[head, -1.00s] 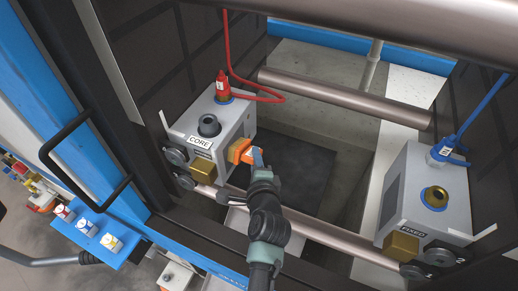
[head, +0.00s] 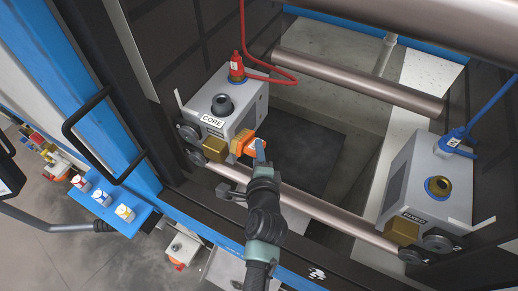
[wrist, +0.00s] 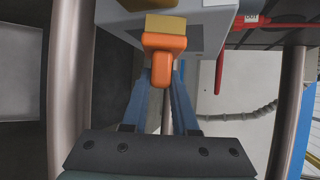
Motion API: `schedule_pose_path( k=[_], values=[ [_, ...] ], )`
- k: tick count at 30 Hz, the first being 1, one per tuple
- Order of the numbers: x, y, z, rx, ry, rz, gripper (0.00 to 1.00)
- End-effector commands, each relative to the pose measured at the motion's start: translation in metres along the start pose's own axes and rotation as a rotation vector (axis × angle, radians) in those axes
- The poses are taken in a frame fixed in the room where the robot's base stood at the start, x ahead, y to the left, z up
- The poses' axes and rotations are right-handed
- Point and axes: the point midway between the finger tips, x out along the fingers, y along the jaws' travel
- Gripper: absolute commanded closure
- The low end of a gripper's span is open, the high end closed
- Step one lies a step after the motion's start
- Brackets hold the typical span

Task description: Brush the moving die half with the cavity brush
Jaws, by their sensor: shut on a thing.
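The moving die half (head: 223,105), a grey block labelled CORE, is mounted at the left of the machine opening. It has a dark round core on top and a brass block on its near face. My gripper (head: 261,151) is shut on the orange cavity brush (head: 249,145), beside the die half's near right side. In the wrist view the brush (wrist: 163,48) stands between my blue fingers (wrist: 160,103), its tan bristles pointing at the grey die half (wrist: 208,30). I cannot tell whether the bristles touch it.
The fixed die half (head: 425,190), with a blue hose, stands at the right. A red hose (head: 268,75) runs from the moving half. Steel tie bars (head: 360,82) cross behind and in front. Open space lies between the halves. A black door handle (head: 80,120) is at the left.

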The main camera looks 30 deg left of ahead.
Motion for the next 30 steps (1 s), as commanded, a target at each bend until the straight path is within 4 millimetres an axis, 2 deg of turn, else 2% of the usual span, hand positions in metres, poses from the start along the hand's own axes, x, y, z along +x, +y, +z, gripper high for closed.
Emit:
schedule_pose_path(
  k=[18,30],
  values=[
    [-0.026,0.001,-0.048,0.001,0.002,-0.001,1.00],
    [-0.030,-0.001,-0.052,0.000,0.000,-0.001,1.00]
  ],
)
